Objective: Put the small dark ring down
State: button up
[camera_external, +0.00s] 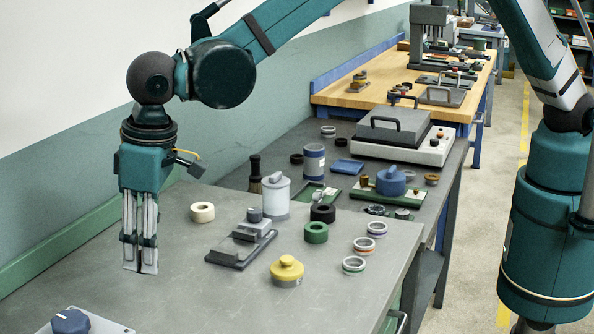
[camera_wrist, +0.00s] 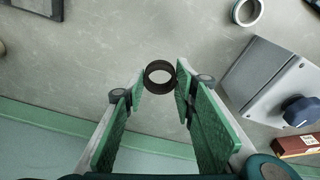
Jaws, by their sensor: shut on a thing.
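The small dark ring (camera_wrist: 160,77) is between my fingertips in the wrist view, its open hole facing the camera. My gripper (camera_external: 140,268) points down over the left part of the grey worktable (camera_external: 190,290). Its fingers (camera_wrist: 160,84) are shut on the ring, with green pads on either side in the wrist view. In the outside view the ring is not clearly visible at the fingertips. I cannot tell whether it touches the tabletop.
A box with a blue knob (camera_external: 70,321) stands at the front left; it is at right in the wrist view (camera_wrist: 265,82). A cream ring (camera_external: 202,212), a grey clamp-like fixture (camera_external: 240,245) and a yellow knobbed piece (camera_external: 287,268) stand to the right. Bare tabletop surrounds my gripper.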

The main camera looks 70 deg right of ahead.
jog(key=shift+s+a+r, duration=0.1)
jog(key=shift+s+a, duration=0.85)
jog(key=shift+a, duration=0.2)
send_over(153, 323)
jog(key=shift+s+d+f, duration=0.1)
jog(key=shift+s+f, duration=0.05)
jog(key=shift+f, duration=1.45)
jog(key=shift+s+d+f, duration=0.1)
jog(key=shift+s+f, duration=0.05)
jog(key=shift+f, duration=1.4)
jog(key=shift+f, duration=1.85)
jog(key=shift+f, duration=0.2)
jog(key=o, duration=0.9)
jog(key=shift+r, duration=0.15)
